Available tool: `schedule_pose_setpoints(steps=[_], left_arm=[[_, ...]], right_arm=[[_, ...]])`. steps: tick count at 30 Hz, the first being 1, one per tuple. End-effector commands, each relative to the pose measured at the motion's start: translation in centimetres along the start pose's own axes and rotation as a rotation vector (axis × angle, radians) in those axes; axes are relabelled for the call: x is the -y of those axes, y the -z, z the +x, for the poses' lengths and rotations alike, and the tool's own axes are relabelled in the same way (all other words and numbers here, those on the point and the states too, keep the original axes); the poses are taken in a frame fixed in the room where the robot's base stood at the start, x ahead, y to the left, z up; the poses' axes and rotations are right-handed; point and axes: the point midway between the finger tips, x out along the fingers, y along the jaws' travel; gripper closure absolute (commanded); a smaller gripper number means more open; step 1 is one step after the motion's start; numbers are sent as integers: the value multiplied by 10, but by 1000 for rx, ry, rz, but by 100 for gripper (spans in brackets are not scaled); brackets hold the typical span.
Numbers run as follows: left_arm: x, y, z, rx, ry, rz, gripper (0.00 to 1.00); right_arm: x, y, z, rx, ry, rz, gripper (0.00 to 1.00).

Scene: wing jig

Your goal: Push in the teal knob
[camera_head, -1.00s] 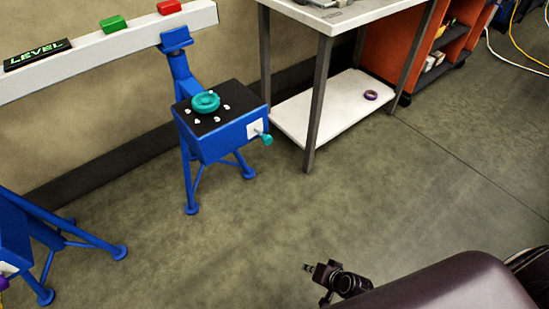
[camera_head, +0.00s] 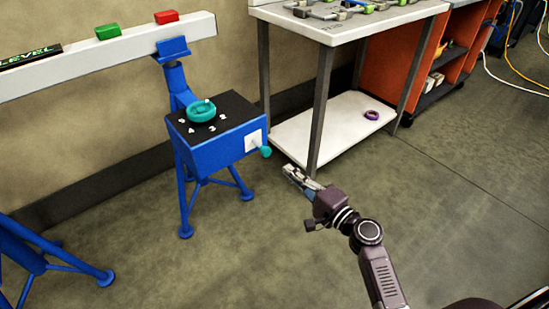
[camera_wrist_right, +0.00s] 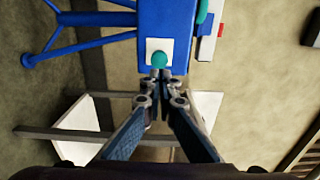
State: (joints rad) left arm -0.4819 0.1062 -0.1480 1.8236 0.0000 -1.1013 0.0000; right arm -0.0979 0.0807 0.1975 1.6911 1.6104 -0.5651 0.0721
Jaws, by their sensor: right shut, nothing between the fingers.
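The small teal knob (camera_head: 266,152) sticks out on a short shaft from a white plate on the side of the blue box (camera_head: 215,152). A larger teal dial (camera_head: 201,111) sits on the box's black top among white marks. My right gripper (camera_head: 290,171) is shut and empty, a little right of and below the small knob in the head view, apart from it. In the right wrist view, the small knob (camera_wrist_right: 159,60) shows just beyond my closed fingertips (camera_wrist_right: 161,73), in front of the white plate (camera_wrist_right: 160,48). My left gripper is not in view.
A white beam (camera_head: 110,46) with green (camera_head: 108,32) and red (camera_head: 166,17) blocks rests on the blue stand. A table (camera_head: 345,25) with a lower shelf (camera_head: 325,132) stands right behind the box. An orange cabinet (camera_head: 412,60) is farther right. The front floor is clear.

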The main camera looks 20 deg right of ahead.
Motion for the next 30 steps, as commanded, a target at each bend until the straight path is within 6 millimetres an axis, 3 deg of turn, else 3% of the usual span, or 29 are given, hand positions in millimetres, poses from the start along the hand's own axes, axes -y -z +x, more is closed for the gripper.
schedule_pose_setpoints(steps=[6,12,30], left_arm=[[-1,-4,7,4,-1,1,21],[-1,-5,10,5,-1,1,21],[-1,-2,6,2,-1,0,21]], right_arm=[[1,0,46,0,0,-1,100],[-1,0,69,-1,-1,-1,100],[-2,0,82,0,-1,-2,100]])
